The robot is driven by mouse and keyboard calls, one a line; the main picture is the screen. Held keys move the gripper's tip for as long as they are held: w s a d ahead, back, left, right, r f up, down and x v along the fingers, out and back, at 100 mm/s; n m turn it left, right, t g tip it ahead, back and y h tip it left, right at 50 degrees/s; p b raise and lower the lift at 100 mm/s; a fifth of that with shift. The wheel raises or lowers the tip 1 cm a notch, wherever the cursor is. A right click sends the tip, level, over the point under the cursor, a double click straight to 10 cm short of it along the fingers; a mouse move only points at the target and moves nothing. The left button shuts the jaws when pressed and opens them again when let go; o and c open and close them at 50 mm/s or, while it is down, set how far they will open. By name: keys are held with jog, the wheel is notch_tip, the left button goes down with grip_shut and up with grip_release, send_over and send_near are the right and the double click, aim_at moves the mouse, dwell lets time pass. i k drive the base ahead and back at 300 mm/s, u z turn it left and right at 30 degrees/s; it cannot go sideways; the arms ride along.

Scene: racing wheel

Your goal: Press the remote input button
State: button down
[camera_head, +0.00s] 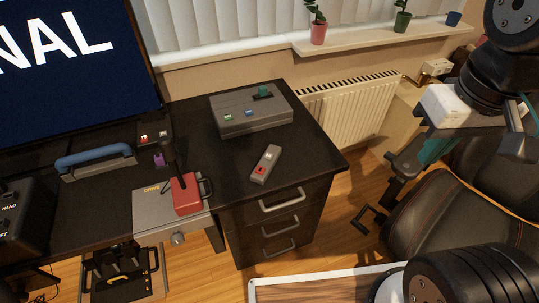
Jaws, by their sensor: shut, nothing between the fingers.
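A small grey remote (266,163) lies flat near the front right part of the black desk top. It has a red button (261,170) near its lower end and a small pale mark near its upper end. My gripper (397,165) is at the right, in front of the radiator and above the chair. It is shut and empty, well apart from the remote. The remote is fully visible.
A grey console box (250,121) with small buttons stands behind the remote. A red mug-like object (186,194) and a joystick stand to the left, by the monitor (70,70). A black chair (440,215) is below my arm. The desk around the remote is clear.

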aim_at(268, 157)
jog(key=z, duration=1.45)
jog(key=k, duration=1.1)
jog(key=u, duration=1.3)
jog(key=i, duration=0.5)
jog(key=u, duration=0.1)
